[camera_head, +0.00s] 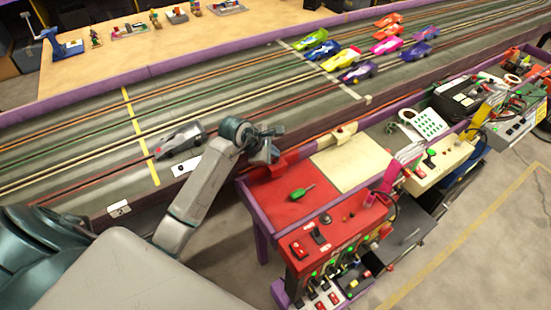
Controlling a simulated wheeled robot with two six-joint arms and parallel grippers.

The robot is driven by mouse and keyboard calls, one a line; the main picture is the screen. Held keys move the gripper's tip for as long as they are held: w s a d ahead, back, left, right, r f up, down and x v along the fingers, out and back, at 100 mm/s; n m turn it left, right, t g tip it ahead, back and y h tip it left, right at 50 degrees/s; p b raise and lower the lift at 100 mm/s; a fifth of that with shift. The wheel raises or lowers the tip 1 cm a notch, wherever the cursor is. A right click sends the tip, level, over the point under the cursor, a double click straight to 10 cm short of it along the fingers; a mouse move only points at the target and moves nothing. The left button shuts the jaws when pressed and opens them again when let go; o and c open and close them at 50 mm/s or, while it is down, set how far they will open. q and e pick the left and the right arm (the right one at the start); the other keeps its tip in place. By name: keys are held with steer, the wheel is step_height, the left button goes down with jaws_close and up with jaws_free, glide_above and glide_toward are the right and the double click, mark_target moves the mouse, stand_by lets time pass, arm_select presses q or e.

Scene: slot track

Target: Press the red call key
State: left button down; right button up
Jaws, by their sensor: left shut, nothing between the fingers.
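A red control console (275,207) stands at the near side of the track, right of the middle. A small red key (299,249) shows on its front left part, next to a dark switch. Several other small red buttons sit lower on the console front, and I cannot tell for sure which one is the call key. My left gripper (270,149) is above the track's near edge, just beyond the console's far left corner. My right gripper is not in view.
A cream panel (352,162) and a white keypad (428,122) lie farther right. A grey slot car (180,140) stands on the track (90,150) left of my gripper. Several coloured cars stand farther back.

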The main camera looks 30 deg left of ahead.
mark_target(274, 160)
arm_select(q)
step_height(274, 160, up, 6)
steer(key=p, duration=0.3)
steer(key=shift+f, duration=0.1)
stand_by(0.4)
